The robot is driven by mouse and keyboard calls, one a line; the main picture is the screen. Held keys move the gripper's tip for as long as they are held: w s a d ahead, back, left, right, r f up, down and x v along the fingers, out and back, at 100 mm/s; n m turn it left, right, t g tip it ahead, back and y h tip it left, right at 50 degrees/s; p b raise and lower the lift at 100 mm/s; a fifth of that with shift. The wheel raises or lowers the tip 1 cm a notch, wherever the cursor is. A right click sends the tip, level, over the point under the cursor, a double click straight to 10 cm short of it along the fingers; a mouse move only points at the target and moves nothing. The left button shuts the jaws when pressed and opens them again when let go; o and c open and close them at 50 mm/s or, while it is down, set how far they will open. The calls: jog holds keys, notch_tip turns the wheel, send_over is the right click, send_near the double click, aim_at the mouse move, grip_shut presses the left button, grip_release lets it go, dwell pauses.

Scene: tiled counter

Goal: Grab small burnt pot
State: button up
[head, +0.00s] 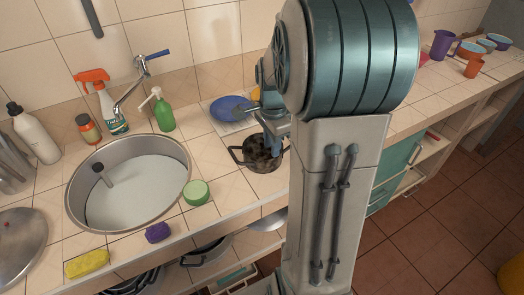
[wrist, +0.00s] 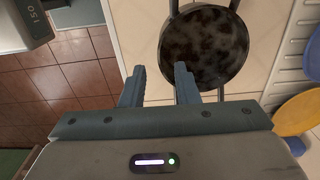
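The small burnt pot (head: 262,160) stands on the tiled counter, right of the sink in the head view. It is dark, with a mottled, burnt inside and a loop handle on its left. In the wrist view the pot (wrist: 204,46) lies at the top, just beyond my fingertips, with one handle at its upper edge. In the head view my arm hides part of the gripper and the pot's right side.
A blue plate (head: 230,108) on a drying rack is close behind the pot. The round sink (head: 185,190), a green round sponge (head: 196,192) and a green bottle (head: 163,112) are to the left. The counter's front edge runs close by the pot.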

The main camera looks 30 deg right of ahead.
aim_at(272, 171)
jog(key=shift+w+d+f+p, duration=0.1)
jog(key=shift+f+p, duration=0.2)
jog(key=shift+f, duration=1.7)
jog(key=shift+d+f+p, duration=0.1)
jog(key=shift+f+p, duration=0.2)
jog(key=shift+f, duration=1.7)
jog(key=shift+c, duration=0.3)
grip_shut()
